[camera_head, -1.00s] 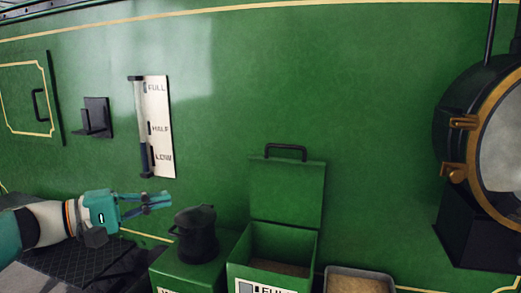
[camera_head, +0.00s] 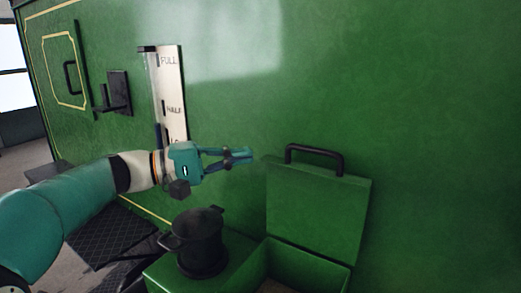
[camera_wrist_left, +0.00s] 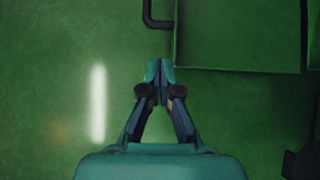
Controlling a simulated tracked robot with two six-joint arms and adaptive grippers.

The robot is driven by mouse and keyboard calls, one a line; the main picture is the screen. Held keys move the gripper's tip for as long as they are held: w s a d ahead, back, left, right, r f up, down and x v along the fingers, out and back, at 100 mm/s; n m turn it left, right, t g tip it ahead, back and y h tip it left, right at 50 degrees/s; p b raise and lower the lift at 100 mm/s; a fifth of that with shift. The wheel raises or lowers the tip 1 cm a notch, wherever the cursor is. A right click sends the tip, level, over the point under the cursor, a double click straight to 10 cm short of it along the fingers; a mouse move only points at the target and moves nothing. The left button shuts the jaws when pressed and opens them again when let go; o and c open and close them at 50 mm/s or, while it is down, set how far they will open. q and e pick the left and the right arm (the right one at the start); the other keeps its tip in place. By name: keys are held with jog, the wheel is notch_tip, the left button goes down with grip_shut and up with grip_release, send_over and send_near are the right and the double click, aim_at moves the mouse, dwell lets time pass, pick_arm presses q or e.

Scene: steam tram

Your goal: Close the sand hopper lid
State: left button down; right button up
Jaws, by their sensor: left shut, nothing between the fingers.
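The sand hopper lid (camera_head: 318,210) is a green panel standing upright, open, behind the green hopper box (camera_head: 300,268). A black handle (camera_head: 314,158) is fixed along its top edge. My left gripper (camera_head: 248,155) is shut and empty, just left of the lid's upper left corner and apart from it. In the left wrist view the gripper (camera_wrist_left: 159,68) points at the green wall beside the lid (camera_wrist_left: 235,35), and part of the handle (camera_wrist_left: 158,20) shows ahead of the fingertips. My right gripper is not in view.
A black pot (camera_head: 200,240) stands on a green box left of the hopper, below my left gripper. A white level gauge board (camera_head: 170,90) and a black bracket (camera_head: 116,95) are on the green wall. The wall right of the lid is clear.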

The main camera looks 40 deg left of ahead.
aim_at(278, 159)
pick_arm(q)
jog(key=p+x, duration=0.1)
jog(key=x, duration=0.1)
jog(key=p+x, duration=0.1)
jog(key=x, duration=0.3)
jog(key=shift+w+d+r+p, duration=0.2)
jog(key=shift+d+r+p, duration=0.15)
jog(key=shift+p, duration=0.05)
jog(key=shift+w+d+f, duration=0.1)
jog(key=shift+w+d, duration=0.1)
jog(key=shift+w, duration=0.25)
